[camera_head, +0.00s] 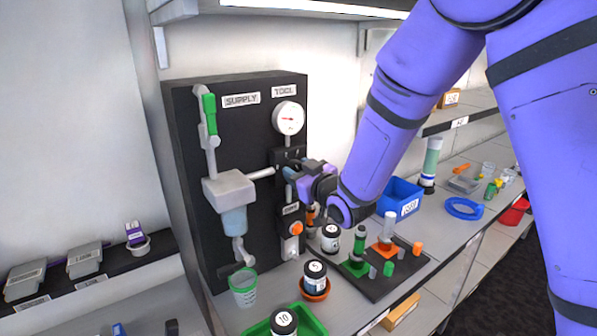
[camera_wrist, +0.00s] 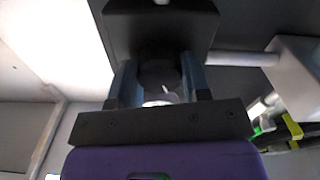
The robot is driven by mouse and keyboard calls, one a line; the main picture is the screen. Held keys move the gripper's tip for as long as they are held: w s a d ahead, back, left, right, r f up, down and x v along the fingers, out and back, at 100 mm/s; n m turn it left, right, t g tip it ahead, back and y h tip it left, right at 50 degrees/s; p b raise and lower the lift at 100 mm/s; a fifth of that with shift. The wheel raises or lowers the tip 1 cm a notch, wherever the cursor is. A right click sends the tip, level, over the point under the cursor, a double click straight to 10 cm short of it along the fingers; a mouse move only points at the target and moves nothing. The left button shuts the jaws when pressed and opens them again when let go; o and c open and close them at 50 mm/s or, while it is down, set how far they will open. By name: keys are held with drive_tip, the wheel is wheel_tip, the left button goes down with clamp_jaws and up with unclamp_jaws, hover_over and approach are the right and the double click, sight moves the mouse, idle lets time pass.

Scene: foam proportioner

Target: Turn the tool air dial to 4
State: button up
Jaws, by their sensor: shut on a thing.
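The tool air dial (camera_wrist: 160,72) is a dark round knob on a black block under the white tool gauge (camera_head: 289,118). My gripper (camera_head: 290,172) reaches it from the right in the head view. In the wrist view the two blue-grey fingers of my gripper (camera_wrist: 159,82) stand on either side of the knob, shut on it. A small white mark shows on the knob's near side, but I cannot read its setting. The gauge has a red needle; its numbers are too small to read. The "TOOL" label (camera_head: 284,90) is above the gauge.
The black panel (camera_head: 183,150) also carries a green-handled supply valve (camera_head: 209,113), a grey filter unit (camera_head: 229,190) and an orange knob (camera_head: 296,229) below my gripper.

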drive_tip(key=shift+m, duration=0.3)
drive_tip(key=m, duration=0.9)
drive_tip(key=shift+f, duration=0.1)
idle(0.4)
drive_tip(key=o, duration=0.9)
